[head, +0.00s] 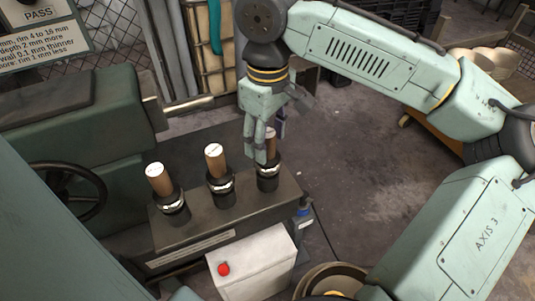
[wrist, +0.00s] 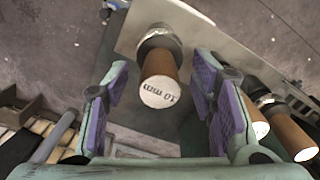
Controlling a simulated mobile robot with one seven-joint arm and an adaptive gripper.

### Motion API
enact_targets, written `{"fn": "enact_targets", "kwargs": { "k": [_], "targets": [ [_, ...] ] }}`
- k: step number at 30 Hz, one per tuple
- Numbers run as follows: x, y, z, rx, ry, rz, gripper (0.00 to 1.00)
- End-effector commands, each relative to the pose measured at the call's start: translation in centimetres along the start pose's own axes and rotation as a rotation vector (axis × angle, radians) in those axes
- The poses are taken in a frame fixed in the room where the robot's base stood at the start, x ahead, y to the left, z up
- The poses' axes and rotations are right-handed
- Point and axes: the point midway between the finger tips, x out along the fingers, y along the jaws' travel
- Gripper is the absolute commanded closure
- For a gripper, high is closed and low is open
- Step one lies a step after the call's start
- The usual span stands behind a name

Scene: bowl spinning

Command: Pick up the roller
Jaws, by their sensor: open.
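Three rollers with brown handles and white end caps stand upright in dark collars on the rack (head: 245,213): a left one (head: 160,180), a middle one (head: 215,162) and a right one (head: 271,143). My gripper (head: 261,150) is open and points down at the right roller, partly hiding it in the head view. In the wrist view, this roller (wrist: 160,82) shows its cap marked "10 mm" between the purple-padded fingers of my gripper (wrist: 161,85), with gaps on both sides. The other two rollers show at the right of the wrist view; I cannot read their caps there.
A green machine with a handwheel (head: 75,193) stands left of the rack. A white box with a red button (head: 223,269) stands in front of it. A sign (head: 42,30) hangs at the upper left. Open floor (head: 370,180) lies right of the rack.

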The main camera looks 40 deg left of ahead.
Motion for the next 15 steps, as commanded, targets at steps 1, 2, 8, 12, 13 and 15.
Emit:
{"fn": "enact_targets", "kwargs": {
  "k": [1, 2, 8, 12, 13, 15],
  "targets": [
    [0.29, -0.02, 0.06, -0.001, -0.001, 0.000, 0.49],
    [0.43, -0.02, 0.05, -0.001, -0.001, 0.000, 0.49],
    [0.58, -0.01, 0.01, -0.001, 0.001, 0.000, 0.49],
    [0.56, -0.01, 0.00, -0.001, 0.001, 0.000, 0.57],
    [0.55, -0.01, 0.00, -0.001, 0.001, 0.000, 0.59],
    [0.54, -0.01, 0.00, -0.001, 0.001, 0.000, 0.63]
  ]
}}
